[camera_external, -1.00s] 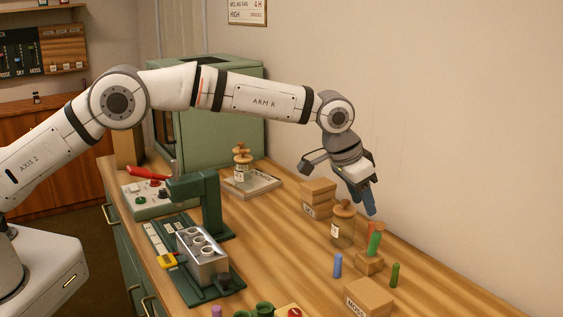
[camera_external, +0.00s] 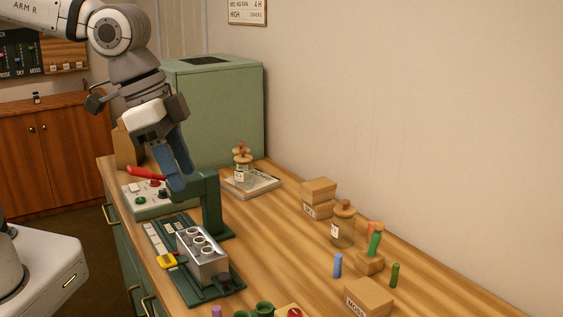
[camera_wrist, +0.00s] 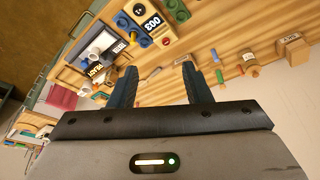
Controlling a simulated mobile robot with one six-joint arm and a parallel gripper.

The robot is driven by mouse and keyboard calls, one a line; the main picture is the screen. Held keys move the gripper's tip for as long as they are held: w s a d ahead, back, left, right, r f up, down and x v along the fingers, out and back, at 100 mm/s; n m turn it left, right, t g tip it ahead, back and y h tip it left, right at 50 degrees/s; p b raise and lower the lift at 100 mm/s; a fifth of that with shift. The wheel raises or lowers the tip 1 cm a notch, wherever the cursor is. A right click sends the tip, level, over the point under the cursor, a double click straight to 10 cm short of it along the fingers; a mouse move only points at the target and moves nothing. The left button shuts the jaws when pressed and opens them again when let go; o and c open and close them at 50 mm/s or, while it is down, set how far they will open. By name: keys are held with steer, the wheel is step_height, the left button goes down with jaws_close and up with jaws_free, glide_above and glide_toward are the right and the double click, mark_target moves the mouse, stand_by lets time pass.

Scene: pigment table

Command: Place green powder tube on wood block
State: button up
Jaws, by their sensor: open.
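A bright green tube (camera_external: 374,244) stands slightly tilted on a small wood block (camera_external: 369,265) at the right of the table. An orange tube (camera_external: 375,227) shows behind it, and I cannot tell what it rests on. A darker green tube (camera_external: 395,275) stands on the table just right of the block. My gripper (camera_external: 178,184) is far to the left, above the green stand, with its fingers pointing down. In the wrist view my gripper (camera_wrist: 163,86) has its two blue fingers apart, with nothing between them.
A blue tube (camera_external: 338,265) and a larger wooden box (camera_external: 368,297) stand near the small block. The green stand (camera_external: 210,205) and a metal rack (camera_external: 203,263) are below my gripper.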

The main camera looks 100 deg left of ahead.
steer(key=s+d+f+m, duration=0.1)
steer(key=s+d+f, duration=0.2)
steer(key=s, duration=0.7)
steer(key=s+d+f+m, duration=0.1)
steer(key=s+d+f, duration=0.2)
steer(key=s, duration=0.8)
steer(key=shift+d+h, duration=0.4)
steer(key=shift+d, duration=0.15)
steer(key=shift+f, duration=0.1)
